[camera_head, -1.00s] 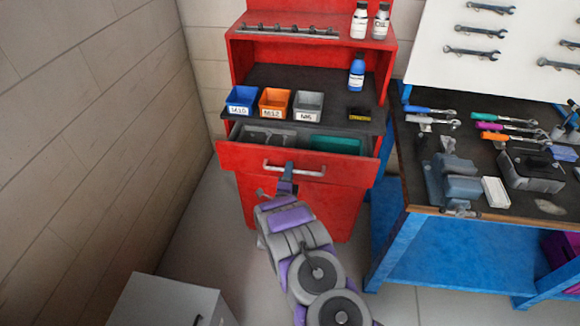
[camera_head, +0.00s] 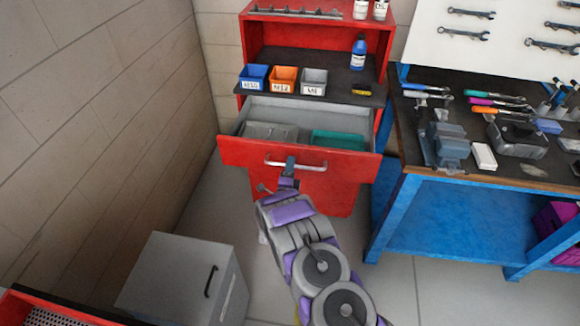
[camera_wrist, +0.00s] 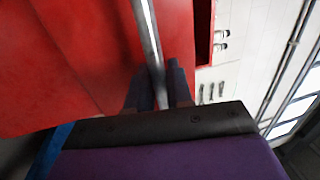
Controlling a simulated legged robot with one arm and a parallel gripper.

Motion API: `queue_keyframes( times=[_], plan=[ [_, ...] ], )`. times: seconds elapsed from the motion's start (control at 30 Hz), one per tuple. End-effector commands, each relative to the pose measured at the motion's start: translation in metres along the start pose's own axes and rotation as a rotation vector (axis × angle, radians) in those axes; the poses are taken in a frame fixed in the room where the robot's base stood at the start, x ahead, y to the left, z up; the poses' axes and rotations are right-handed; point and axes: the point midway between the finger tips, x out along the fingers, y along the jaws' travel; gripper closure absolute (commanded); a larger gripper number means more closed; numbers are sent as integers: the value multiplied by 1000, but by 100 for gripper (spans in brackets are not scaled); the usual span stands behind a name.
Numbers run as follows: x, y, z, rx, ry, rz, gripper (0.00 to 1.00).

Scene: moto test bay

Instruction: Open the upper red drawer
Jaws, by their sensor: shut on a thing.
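The upper red drawer (camera_head: 230,153) of the red cabinet is pulled well out in the head view. Inside it are a grey tray (camera_head: 268,131) and a teal tray (camera_head: 338,140). Its silver bar handle (camera_head: 318,168) runs across the front. My gripper (camera_head: 290,163) is shut on the handle near its middle. In the wrist view the handle (camera_wrist: 150,38) passes between the fingers (camera_wrist: 158,92), against the red drawer front. The fingers partly hide the handle.
A grey box (camera_head: 165,282) with a black handle stands on the floor at lower left. A blue workbench (camera_head: 450,215) with tools is at the right. Floor shows between cabinet and grey box.

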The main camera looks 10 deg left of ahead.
Motion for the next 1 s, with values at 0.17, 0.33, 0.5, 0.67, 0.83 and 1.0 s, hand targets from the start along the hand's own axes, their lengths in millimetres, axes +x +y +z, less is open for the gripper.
queue_keyframes(
  times=[0.17,0.33,0.5,0.67,0.83,1.0],
  plan=[
    [-2,6,-1,-4,0,12,100],
    [-2,5,-1,-4,0,11,71],
    [-2,2,-1,-2,0,6,63],
    [-3,1,-1,-1,0,4,63],
    [-16,0,0,0,0,5,63],
    [-50,0,1,-4,-4,8,63]
  ],
)
